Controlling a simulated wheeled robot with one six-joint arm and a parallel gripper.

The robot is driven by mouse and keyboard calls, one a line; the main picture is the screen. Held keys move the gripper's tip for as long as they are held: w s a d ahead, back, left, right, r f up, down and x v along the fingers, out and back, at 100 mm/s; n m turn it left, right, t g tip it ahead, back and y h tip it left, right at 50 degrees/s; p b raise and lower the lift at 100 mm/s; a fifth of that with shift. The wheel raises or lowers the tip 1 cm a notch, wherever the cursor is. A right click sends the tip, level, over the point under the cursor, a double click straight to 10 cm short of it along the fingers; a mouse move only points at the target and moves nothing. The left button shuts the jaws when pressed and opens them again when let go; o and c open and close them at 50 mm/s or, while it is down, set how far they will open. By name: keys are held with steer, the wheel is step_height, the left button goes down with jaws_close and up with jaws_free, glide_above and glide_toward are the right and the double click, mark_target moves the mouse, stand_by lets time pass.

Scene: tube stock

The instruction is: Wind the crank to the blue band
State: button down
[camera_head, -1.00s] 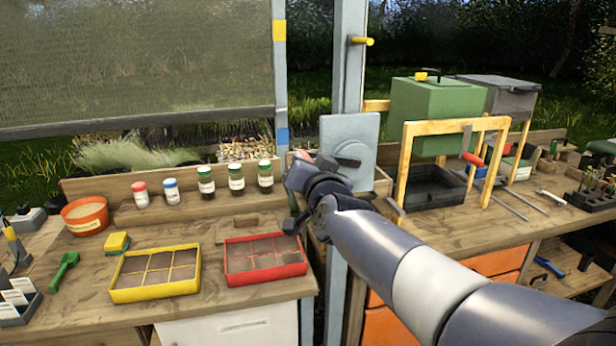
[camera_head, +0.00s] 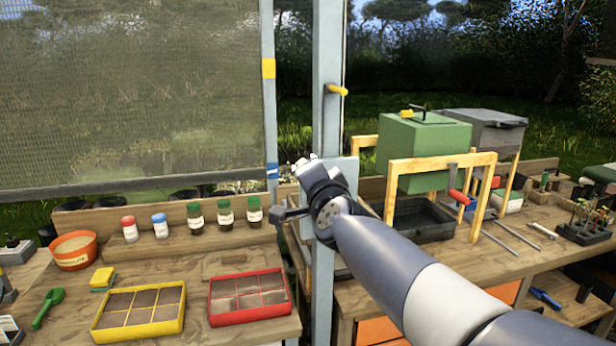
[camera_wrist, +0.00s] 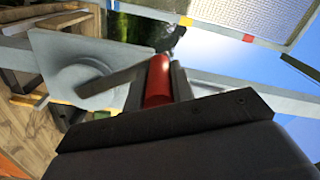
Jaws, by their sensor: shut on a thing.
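The mesh screen (camera_head: 130,90) hangs at the left, and its dark bottom bar (camera_head: 130,185) is about level with the blue band (camera_head: 272,170) on the post. A yellow band (camera_head: 268,68) is higher on that post. The crank's grey plate (camera_head: 345,170) is mostly hidden behind my gripper (camera_head: 308,172) in the head view. In the wrist view, my gripper (camera_wrist: 160,82) is shut on the crank's red handle (camera_wrist: 157,82). The crank arm (camera_wrist: 105,86) runs from the handle to the round hub on the grey plate (camera_wrist: 60,60).
The left bench holds a yellow tray (camera_head: 140,330), a red tray (camera_head: 248,318) and several jars (camera_head: 195,218). A wooden frame (camera_head: 435,165) and a green box (camera_head: 420,140) stand right of my arm.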

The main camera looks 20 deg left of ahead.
steer(key=shift+w+d+r, duration=0.1)
steer(key=shift+d+r, duration=0.05)
steer(key=shift+r, duration=0.1)
steer(key=c, duration=1.2)
jaws_free()
steer(key=shift+f, duration=0.1)
steer(key=v, duration=1.1)
steer(key=x, duration=1.1)
